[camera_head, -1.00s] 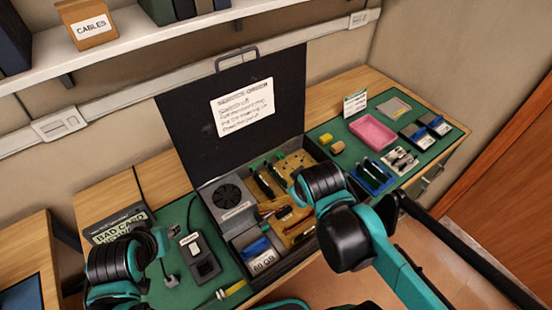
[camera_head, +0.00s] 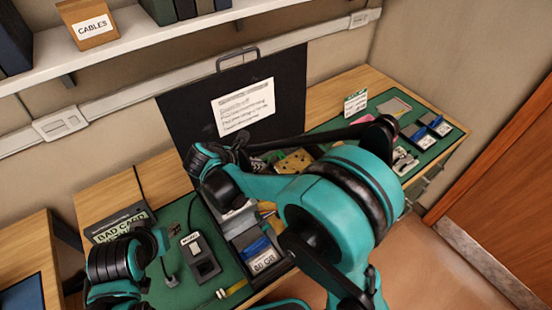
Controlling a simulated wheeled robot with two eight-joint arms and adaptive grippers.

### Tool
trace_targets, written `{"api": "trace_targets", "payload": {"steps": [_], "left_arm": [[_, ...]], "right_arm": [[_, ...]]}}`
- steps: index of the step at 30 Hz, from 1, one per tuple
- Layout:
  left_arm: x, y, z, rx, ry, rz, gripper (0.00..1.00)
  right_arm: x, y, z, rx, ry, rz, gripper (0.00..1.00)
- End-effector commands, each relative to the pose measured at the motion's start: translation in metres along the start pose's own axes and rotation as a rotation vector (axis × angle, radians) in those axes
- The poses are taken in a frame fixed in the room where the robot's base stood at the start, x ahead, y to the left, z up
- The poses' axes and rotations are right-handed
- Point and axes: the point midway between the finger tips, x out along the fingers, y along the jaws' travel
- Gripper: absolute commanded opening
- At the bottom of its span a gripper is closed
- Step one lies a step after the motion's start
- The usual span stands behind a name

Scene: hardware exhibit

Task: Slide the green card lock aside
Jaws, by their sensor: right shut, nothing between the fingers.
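The open black case (camera_head: 232,97) stands on the bench with its lid up. My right arm crosses in front of it and hides most of the circuit board (camera_head: 296,161) inside. A small green part (camera_head: 279,155) shows at the board's back edge; I cannot tell whether it is the green card lock. My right gripper (camera_head: 238,142) is shut and empty over the left part of the case, in front of the lid. Its contact with anything below is hidden. My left gripper (camera_head: 161,241) is low at the left, over the green mat; its fingers are unclear.
A drive marked 60 GB (camera_head: 263,258) lies in the case's front compartment. A grey device (camera_head: 201,257) and a bad card box (camera_head: 121,222) stand at left.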

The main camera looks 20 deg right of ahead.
Motion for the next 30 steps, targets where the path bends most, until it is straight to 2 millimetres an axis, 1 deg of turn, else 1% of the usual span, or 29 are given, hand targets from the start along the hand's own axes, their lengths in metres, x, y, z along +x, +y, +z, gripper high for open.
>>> {"api": "trace_targets", "payload": {"steps": [1,6,20,23,26,30], "left_arm": [[0.000,0.000,0.000,0.000,0.000,0.000,0.39],[0.000,0.000,0.000,0.000,0.000,0.000,0.39],[0.000,0.000,0.000,0.000,0.000,0.000,0.39],[0.003,0.000,0.002,0.000,0.000,0.000,0.39],[0.007,0.000,0.005,0.000,0.000,0.000,0.39],[0.016,0.000,0.011,0.000,0.000,0.000,0.39]], "right_arm": [[0.001,0.005,-0.007,-0.045,-0.017,-0.002,0.00],[0.003,0.013,-0.017,-0.143,-0.058,-0.012,0.00],[0.006,0.014,-0.018,-0.161,-0.065,-0.015,0.00],[0.014,0.014,-0.018,-0.160,-0.065,-0.016,0.00],[0.030,0.013,-0.018,-0.159,-0.065,-0.016,0.00],[0.060,0.013,-0.016,-0.158,-0.065,-0.016,0.00]]}}
